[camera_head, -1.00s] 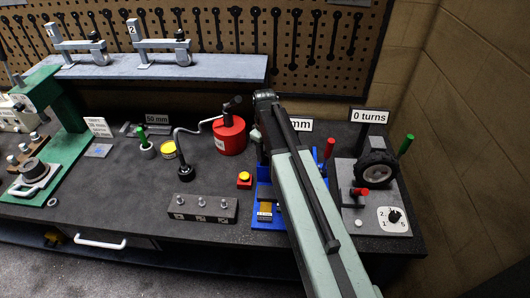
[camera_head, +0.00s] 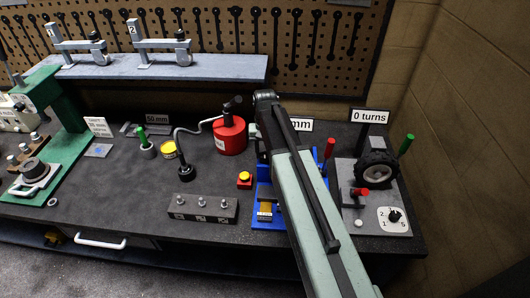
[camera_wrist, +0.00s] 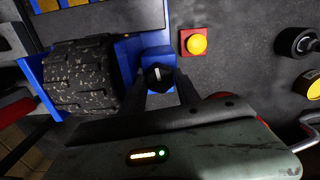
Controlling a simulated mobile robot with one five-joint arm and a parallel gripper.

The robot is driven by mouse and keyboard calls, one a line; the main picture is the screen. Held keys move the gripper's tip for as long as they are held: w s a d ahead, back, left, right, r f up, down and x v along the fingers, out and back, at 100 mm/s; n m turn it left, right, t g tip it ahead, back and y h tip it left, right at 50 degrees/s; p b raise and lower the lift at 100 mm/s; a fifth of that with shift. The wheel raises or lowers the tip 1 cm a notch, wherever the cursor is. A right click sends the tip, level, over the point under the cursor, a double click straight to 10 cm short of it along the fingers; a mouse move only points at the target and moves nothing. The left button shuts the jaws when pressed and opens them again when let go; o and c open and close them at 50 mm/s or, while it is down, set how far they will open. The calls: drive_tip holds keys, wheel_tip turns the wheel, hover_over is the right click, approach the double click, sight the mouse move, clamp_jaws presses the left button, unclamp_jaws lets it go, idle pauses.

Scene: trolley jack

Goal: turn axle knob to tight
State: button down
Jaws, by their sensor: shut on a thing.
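The axle knob (camera_wrist: 158,76) is a small dark knob with a white mark, set on a blue block of the blue jack (camera_wrist: 135,48) in the wrist view. My gripper (camera_wrist: 162,87) is shut on this knob, with one dark finger on each side of it. A black speckled wheel (camera_wrist: 80,78) sits just left of the knob in the wrist view. In the head view the blue jack (camera_head: 263,191) is partly covered by my arm, and the knob and my fingertips are hidden there.
A red button box with a yellow button (camera_head: 244,179) stands left of the jack. A red tank (camera_head: 229,136) is behind it. A grey station with a tyre (camera_head: 376,169) and a dial (camera_head: 393,217) stands at the right. A metal block (camera_head: 202,208) lies in front.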

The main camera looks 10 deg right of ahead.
sight(264, 155)
drive_tip(key=shift+s+m, duration=0.1)
drive_tip(key=shift+m, duration=0.5)
drive_tip(key=c, duration=0.9)
unclamp_jaws()
drive_tip(key=shift+r, duration=0.1)
drive_tip(key=shift+r+p, duration=0.25)
drive_tip(key=shift+p, duration=0.15)
wheel_tip(264, 155, up, 8)
drive_tip(key=p, duration=0.7)
drive_tip(key=shift+f, duration=0.25)
drive_tip(key=shift+a+f, duration=0.1)
